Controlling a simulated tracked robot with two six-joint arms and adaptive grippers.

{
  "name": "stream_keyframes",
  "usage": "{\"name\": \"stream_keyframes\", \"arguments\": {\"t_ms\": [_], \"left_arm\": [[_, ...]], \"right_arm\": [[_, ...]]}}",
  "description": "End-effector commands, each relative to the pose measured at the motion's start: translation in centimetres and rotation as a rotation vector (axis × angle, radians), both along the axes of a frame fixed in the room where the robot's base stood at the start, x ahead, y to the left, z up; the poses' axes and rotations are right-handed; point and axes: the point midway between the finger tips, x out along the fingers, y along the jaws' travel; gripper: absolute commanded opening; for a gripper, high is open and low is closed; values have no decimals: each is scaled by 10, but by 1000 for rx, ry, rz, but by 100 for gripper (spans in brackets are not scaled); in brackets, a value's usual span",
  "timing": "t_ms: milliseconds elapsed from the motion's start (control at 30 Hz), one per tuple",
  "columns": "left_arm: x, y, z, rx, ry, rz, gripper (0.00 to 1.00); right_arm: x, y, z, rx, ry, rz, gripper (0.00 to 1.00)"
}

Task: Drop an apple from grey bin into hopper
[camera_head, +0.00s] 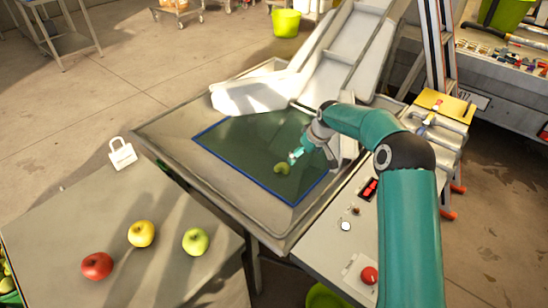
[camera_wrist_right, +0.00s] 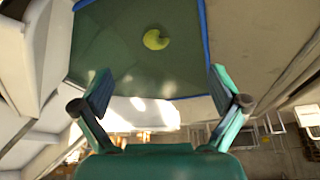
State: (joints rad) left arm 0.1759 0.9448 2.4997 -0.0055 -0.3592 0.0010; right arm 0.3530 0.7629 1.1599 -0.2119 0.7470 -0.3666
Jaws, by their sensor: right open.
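The hopper is a wide metal tray (camera_head: 160,130) with a dark green, blue-edged recess (camera_head: 240,150). A green apple (camera_head: 282,169) shows within the recess. It also shows in the right wrist view (camera_wrist_right: 156,39), beyond my fingertips and apart from them; whether it is resting or falling I cannot tell. My right gripper (camera_head: 296,156) is over the recess, close to the apple. In the wrist view its two fingers (camera_wrist_right: 160,80) are spread, with nothing between them. My left gripper is not in view. I see no clear grey bin.
A grey table (camera_head: 80,235) at lower left bears a red apple (camera_head: 97,266), a yellow apple (camera_head: 141,233) and a green apple (camera_head: 195,241). A white tag (camera_head: 122,155) stands at its far edge. A control panel with a red button (camera_head: 369,275) is beside the hopper. A ladder stands behind.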

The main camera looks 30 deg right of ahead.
Motion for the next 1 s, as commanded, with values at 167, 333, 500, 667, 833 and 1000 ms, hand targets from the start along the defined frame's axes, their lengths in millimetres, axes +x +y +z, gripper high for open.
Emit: {"name": "stream_keyframes", "arguments": {"t_ms": [167, 333, 500, 667, 833, 1000], "left_arm": [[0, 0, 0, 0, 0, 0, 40], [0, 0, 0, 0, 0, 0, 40], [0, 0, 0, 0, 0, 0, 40], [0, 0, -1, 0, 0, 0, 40], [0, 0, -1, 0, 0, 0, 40], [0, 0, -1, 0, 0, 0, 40]], "right_arm": [[-12, -1, 31, -1, -3, 0, 98], [-18, 0, 45, 1, 0, 1, 98], [-20, 0, 49, 1, 0, 1, 98], [-19, 0, 48, 1, 0, 1, 98], [-19, 0, 48, 1, 0, 1, 98], [-19, 0, 48, 1, 0, 1, 98]]}}
